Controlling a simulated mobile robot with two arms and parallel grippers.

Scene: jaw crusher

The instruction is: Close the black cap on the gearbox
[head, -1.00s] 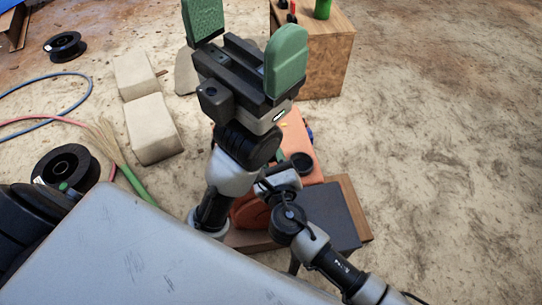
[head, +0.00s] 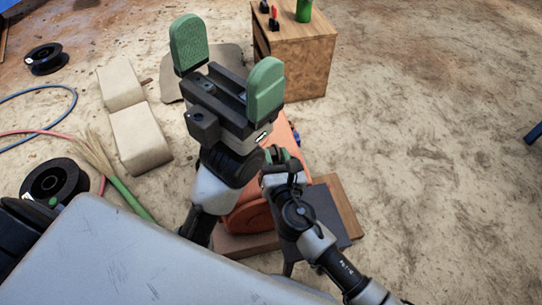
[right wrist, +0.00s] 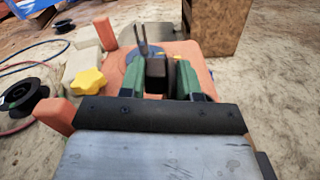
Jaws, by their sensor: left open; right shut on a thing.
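The gearbox (head: 252,216) is an orange housing on a wooden base in the head view, partly hidden behind my arms. Its orange top (right wrist: 196,52) shows in the right wrist view. My right gripper (head: 280,156) is at the gearbox, and its green fingers (right wrist: 157,84) are shut on a black block-like piece, apparently the black cap (right wrist: 157,72). Whether the cap is seated cannot be told. My left gripper (head: 227,64) is open and empty, raised above the gearbox with its green fingers wide apart.
A yellow star knob (right wrist: 88,82) and an orange post (right wrist: 105,33) stand left of the fingers. A wooden cabinet (head: 296,62) stands behind. Pale blocks (head: 140,138), a broom (head: 110,175) and black spools (head: 54,181) lie left.

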